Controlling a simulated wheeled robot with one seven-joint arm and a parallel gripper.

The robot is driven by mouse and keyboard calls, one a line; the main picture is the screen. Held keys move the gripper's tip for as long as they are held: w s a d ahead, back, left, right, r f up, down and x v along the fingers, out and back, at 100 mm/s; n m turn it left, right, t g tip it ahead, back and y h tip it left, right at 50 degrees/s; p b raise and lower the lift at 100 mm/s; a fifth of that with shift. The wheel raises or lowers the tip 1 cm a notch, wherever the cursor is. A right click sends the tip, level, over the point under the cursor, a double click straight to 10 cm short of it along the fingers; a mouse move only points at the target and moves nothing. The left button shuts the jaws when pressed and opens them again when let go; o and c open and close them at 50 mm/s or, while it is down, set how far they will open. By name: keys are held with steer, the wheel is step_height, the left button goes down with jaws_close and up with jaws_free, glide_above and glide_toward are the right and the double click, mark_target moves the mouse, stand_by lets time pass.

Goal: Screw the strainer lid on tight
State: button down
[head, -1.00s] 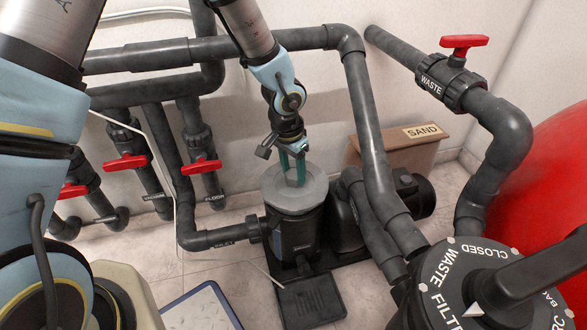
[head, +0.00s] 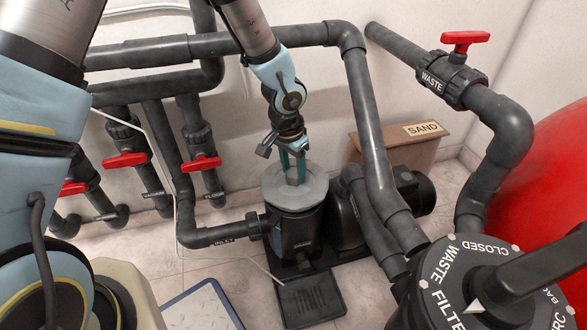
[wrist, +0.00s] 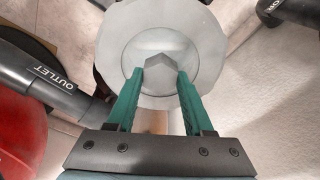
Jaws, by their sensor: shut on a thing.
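The grey translucent strainer lid (head: 306,197) sits on top of the black strainer housing (head: 295,236) of the pump. In the wrist view the lid (wrist: 115,50) is a wide, many-sided disc with a raised grey grip (wrist: 156,66) at its middle. My gripper (head: 293,180) points down at the lid from above. Its two green fingers, seen in the wrist view (wrist: 157,84), are shut on the raised grip of the lid. The thread between lid and housing is hidden, so I cannot tell how tight the lid is.
A dark pipe (head: 376,150) comes down just right of the lid, and the inlet pipe (head: 222,236) joins the housing at left. The multiport valve (head: 490,285) stands at front right. A black flat tray (head: 311,299) lies in front of the pump.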

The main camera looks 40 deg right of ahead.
mark_target(294, 171)
steer(key=shift+f+b, duration=1.05)
steer(key=shift+f, duration=0.5)
stand_by(0.4)
steer(key=shift+r+m+p, duration=0.35)
steer(key=shift+m+p, duration=0.15)
steer(key=shift+p, duration=0.4)
steer(key=m+p, duration=0.5)
steer(key=shift+w+g+p, duration=0.1)
steer(key=shift+g+p, duration=0.2)
steer(key=shift+g, duration=0.1)
steer(key=m+p, duration=0.5)
steer(key=shift+w+d, duration=0.1)
steer(key=m+y+p, duration=0.1)
steer(key=m+p, duration=0.3)
steer(key=m, duration=0.2)
steer(key=shift+f+g, duration=0.15)
steer(key=shift+g, duration=0.25)
steer(key=m, duration=0.3)
steer(key=m+p, duration=0.1)
steer(key=m, duration=0.2)
steer(key=shift+d+f+y, duration=0.1)
steer(key=shift+d+y, duration=0.1)
steer(key=shift+y, duration=0.2)
steer(key=shift+c, duration=1)
jaws_free()
steer(key=shift+a, duration=0.1)
